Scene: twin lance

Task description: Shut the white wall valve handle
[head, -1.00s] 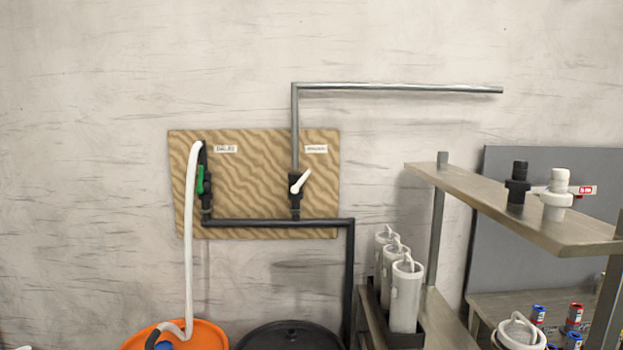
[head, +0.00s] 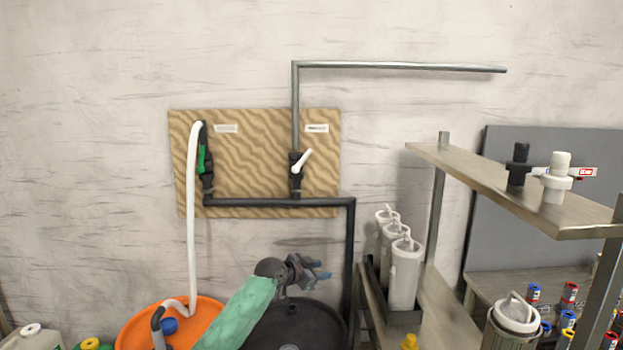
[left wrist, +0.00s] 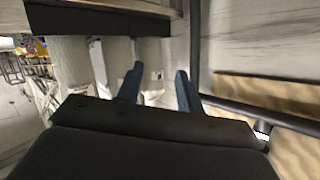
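The white valve handle (head: 303,160) is on a black valve on the tan wavy-patterned board (head: 250,160). It slants up and to the right, at an angle to the vertical pipe. My left gripper (head: 326,271) is below the board, in front of the black pipe and apart from the handle. Its blue fingers point right in the head view. In the left wrist view its fingertips (left wrist: 159,78) are spread with nothing between them. A small white piece shows at that view's right edge; I cannot tell if it is the handle. My right gripper is not in view.
A green-handled valve (head: 202,160) with a white hose (head: 193,220) is left on the board. A black pipe (head: 350,260) runs down at right. White canisters (head: 405,275) stand by a metal shelf (head: 500,185). An orange drum (head: 190,318) and a black drum (head: 320,325) are below.

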